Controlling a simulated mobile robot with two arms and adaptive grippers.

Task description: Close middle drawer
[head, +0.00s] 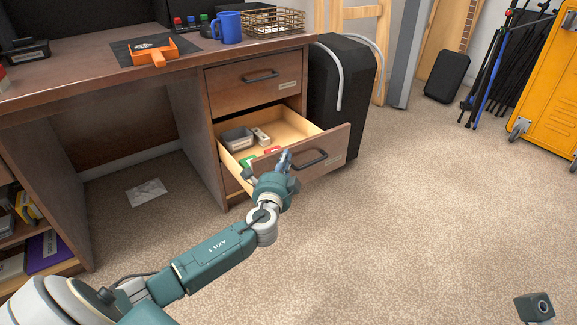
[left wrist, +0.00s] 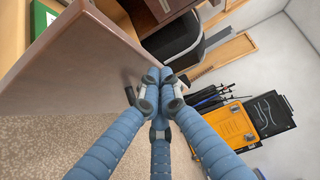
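The middle drawer (head: 333,147) of the brown desk is pulled out, with a grey tray (head: 237,139) and small red, green and white items inside. Its dark handle (head: 312,160) is on the front panel. My left gripper (head: 286,158) is at the front panel, left of the handle, hiding part of the panel. In the left wrist view the blue fingers (left wrist: 159,78) come together with nothing visible between them, beside the drawer front (left wrist: 75,65) and its handle (left wrist: 129,90). Contact cannot be told. My right gripper's fingers do not show.
The upper drawer (head: 232,90) is closed. A blue mug (head: 228,28), wire basket (head: 275,22) and orange tool (head: 155,54) are on the desktop. A black case (head: 335,90) stands close right of the desk. A yellow cabinet (head: 545,85) is far right.

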